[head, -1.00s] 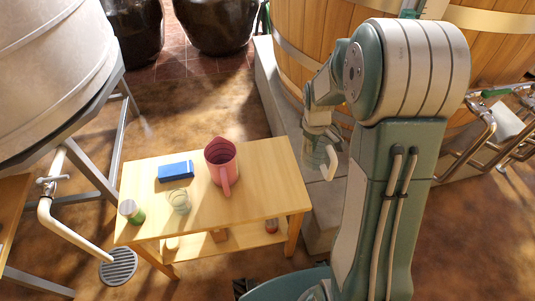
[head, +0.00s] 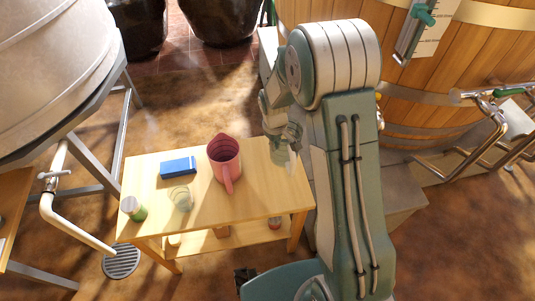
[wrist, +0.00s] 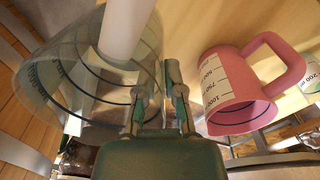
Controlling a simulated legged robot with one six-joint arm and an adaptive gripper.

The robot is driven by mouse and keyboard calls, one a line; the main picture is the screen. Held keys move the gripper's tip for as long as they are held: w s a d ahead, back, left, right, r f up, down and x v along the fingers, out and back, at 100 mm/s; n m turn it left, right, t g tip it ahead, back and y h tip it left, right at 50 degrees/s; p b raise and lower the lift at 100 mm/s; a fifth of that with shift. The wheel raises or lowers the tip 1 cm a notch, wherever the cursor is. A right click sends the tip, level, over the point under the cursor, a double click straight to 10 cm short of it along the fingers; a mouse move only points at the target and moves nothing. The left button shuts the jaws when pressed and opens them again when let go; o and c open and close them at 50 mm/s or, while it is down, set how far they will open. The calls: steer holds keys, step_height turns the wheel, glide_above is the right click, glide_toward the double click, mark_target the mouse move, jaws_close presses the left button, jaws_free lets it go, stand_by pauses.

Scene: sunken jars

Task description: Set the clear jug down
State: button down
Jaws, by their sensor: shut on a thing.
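The clear jug (wrist: 62,85) is see-through with dark measuring rings. It fills the left of the wrist view, tilted in the picture. My gripper (wrist: 158,85) is shut on it; the exact grip point is hard to make out. In the head view my gripper (head: 291,132) is at the right end of the light wooden table (head: 255,199), with the jug partly hidden by my arm. I cannot tell whether the jug touches the tabletop.
A pink measuring jug (head: 224,160) stands left of my gripper, also in the wrist view (wrist: 232,92). A blue box (head: 178,167), a glass (head: 181,198) and a green-and-white jar (head: 133,208) are further left. A wooden vat (head: 440,75) stands behind right.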

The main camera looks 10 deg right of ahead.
step_height(320, 180, down, 6)
steer(key=w+a, duration=0.1)
steer(key=a, duration=0.1)
steer(key=shift+a, duration=0.25)
steer(key=shift+w, duration=0.1)
steer(key=c, duration=0.8)
jaws_free()
steer(key=shift+f, duration=0.15)
steer(key=shift+o, duration=0.2)
